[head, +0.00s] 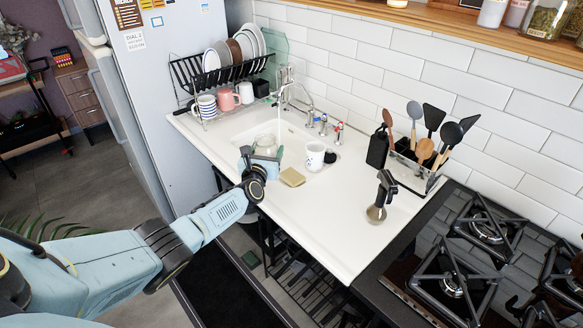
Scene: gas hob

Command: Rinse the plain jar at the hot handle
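A clear, plain jar (265,143) is over the sink basin, near the tap spout. My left gripper (262,155) has its fingers on either side of the jar and appears to hold it; the finger contact is small and partly hidden. The chrome tap (297,88) arches over the basin, and a thin pale stream seems to fall from its spout beside the jar. A red-marked handle (338,133) and a blue-marked handle (310,118) stand behind the basin to the right of the spout. My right gripper is not in view.
A patterned white mug (314,156) stands right of the jar, with a sponge (292,177) in front. A dish rack (215,75) with plates and mugs is behind left. A utensil holder (412,170) and the gas hob (470,265) are right.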

